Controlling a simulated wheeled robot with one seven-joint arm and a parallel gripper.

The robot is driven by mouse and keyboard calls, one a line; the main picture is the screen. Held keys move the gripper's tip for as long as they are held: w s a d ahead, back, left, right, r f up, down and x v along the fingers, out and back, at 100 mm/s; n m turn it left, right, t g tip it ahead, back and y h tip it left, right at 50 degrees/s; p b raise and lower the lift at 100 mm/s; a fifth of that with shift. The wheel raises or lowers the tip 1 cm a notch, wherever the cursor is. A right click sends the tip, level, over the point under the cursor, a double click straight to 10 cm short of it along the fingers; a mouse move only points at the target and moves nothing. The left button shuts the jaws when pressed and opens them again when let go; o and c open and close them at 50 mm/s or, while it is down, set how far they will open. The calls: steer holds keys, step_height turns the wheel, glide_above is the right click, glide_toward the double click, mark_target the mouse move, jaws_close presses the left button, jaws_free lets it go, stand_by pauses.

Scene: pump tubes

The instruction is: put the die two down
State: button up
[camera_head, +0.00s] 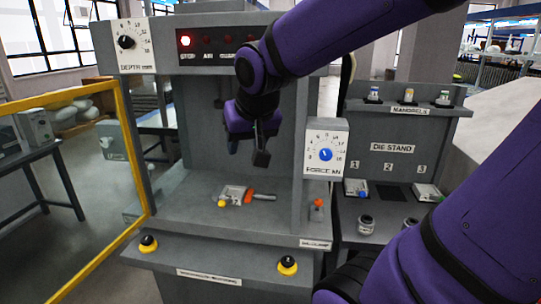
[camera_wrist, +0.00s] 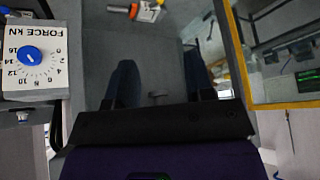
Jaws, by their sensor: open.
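A pale metal die block (camera_head: 234,193) with a yellow knob lies on the grey press bed, beside an orange-ended clamp (camera_head: 250,197). The wrist view shows the block (camera_wrist: 149,11) at its top edge, with the orange part (camera_wrist: 133,11) beside it. My gripper (camera_head: 247,150) hangs above the bed inside the press, apart from the block. In the wrist view its two dark fingers are spread with nothing between them. The die stand (camera_head: 393,148) is at the right. Its place 2 (camera_head: 393,192) looks dark and empty; small die blocks sit at places 1 (camera_head: 356,187) and 3 (camera_head: 428,192).
A force dial box (camera_head: 326,148) stands on the press's right post, close to my arm. A small orange-topped part (camera_head: 317,205) is at the bed's right. A yellow-framed guard (camera_head: 132,150) bounds the left. Mandrels (camera_head: 409,96) stand on the shelf above the die stand.

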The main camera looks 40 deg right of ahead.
steer(key=s+a+r+n+y, duration=0.1)
steer(key=s+a+n, duration=0.2)
steer(key=s, duration=0.8)
steer(key=shift+s+a+r+n+g, duration=0.15)
steer(key=shift+a+r+n+g, duration=0.15)
steer(key=shift+r+n+g, duration=0.1)
